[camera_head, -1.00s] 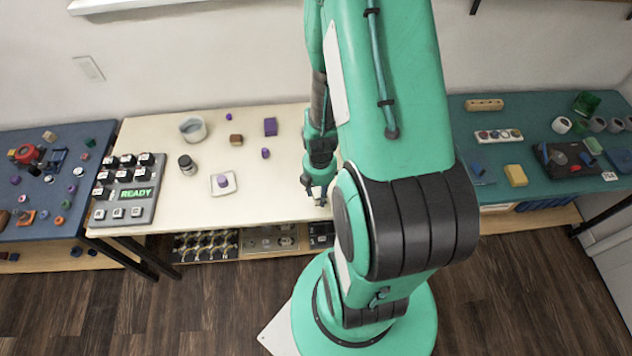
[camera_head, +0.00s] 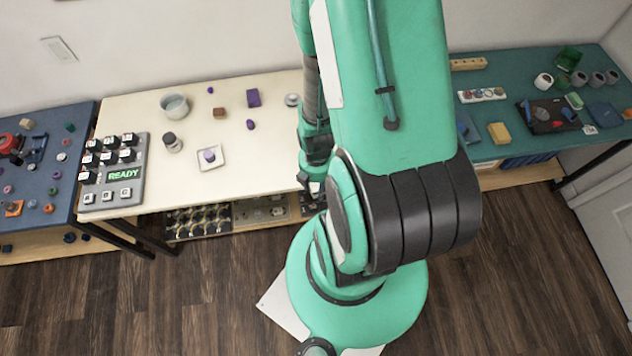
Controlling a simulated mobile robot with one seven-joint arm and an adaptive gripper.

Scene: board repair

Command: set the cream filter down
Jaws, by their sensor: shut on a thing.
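My gripper (camera_head: 311,187) hangs at the front edge of the cream-topped table (camera_head: 255,175), at its right end, beside my large green arm. Its fingers look closed. They are small and dark in this view, and the cream filter in them is too small and too hidden to make out clearly. I cannot tell its tilt or its height above the table edge. My upper arm covers the right end of the table.
A teal table (camera_head: 480,150) stands right, a blue one (camera_head: 60,180) left.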

